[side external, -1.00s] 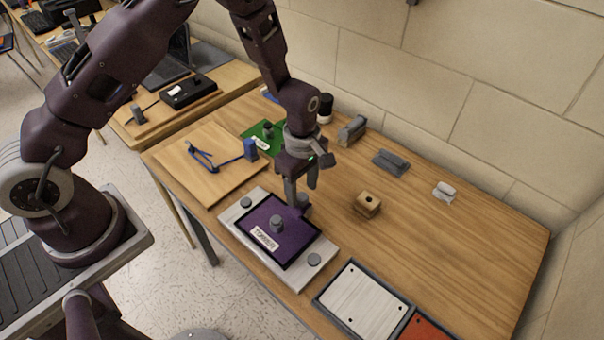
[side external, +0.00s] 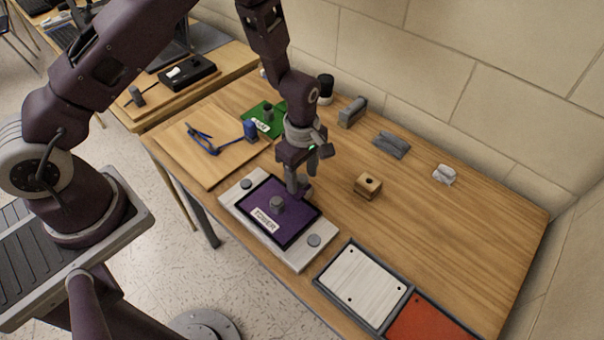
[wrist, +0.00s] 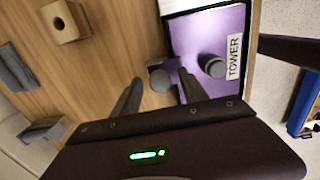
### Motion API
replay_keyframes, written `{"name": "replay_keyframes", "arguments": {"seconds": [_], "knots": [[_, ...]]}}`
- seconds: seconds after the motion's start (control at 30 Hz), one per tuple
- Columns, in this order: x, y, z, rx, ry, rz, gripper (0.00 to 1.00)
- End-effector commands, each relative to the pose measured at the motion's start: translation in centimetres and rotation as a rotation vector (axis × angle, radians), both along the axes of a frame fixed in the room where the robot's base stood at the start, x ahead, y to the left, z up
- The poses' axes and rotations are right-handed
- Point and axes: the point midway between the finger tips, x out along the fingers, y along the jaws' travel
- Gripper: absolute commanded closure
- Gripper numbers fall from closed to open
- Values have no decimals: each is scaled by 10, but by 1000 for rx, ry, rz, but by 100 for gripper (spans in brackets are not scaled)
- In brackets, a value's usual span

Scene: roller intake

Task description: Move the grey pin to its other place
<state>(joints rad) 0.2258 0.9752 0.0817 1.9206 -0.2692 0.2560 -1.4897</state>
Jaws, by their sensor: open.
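A short grey pin (side external: 277,206) stands upright on the purple panel (side external: 293,229) labelled TOWER. It also shows in the wrist view (wrist: 213,66), right of the fingers. My gripper (side external: 298,190) is open, low at the panel's back edge, behind this pin. In the wrist view, another grey round piece (wrist: 160,79) lies between or just beyond my fingertips (wrist: 159,74), beside the panel; I cannot tell if they touch it. The fingers hide it in the side view. A similar grey pin (side external: 268,113) stands on a green panel (side external: 255,113) at the back left.
The purple panel's pale base (side external: 285,255) carries grey round knobs (side external: 314,240). A wooden block with a hole (side external: 368,186) stands to the right. Grey pieces (side external: 391,145) lie towards the wall. A white-and-red tray (side external: 362,285) sits at the front. The table's right side is clear.

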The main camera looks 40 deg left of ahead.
Motion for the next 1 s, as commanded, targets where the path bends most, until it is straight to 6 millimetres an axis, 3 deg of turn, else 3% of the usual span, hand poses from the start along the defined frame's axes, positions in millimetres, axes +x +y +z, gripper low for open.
{"name": "replay_keyframes", "arguments": {"seconds": [0.2, 0.43, 0.5, 1.0], "knots": [[0, 0, 0, 0, 0, 0, 49], [0, 0, 0, 0, 0, 0, 94], [0, 0, 0, 0, 0, 0, 99], [0, 0, 30, 0, -2, 0, 99]]}}
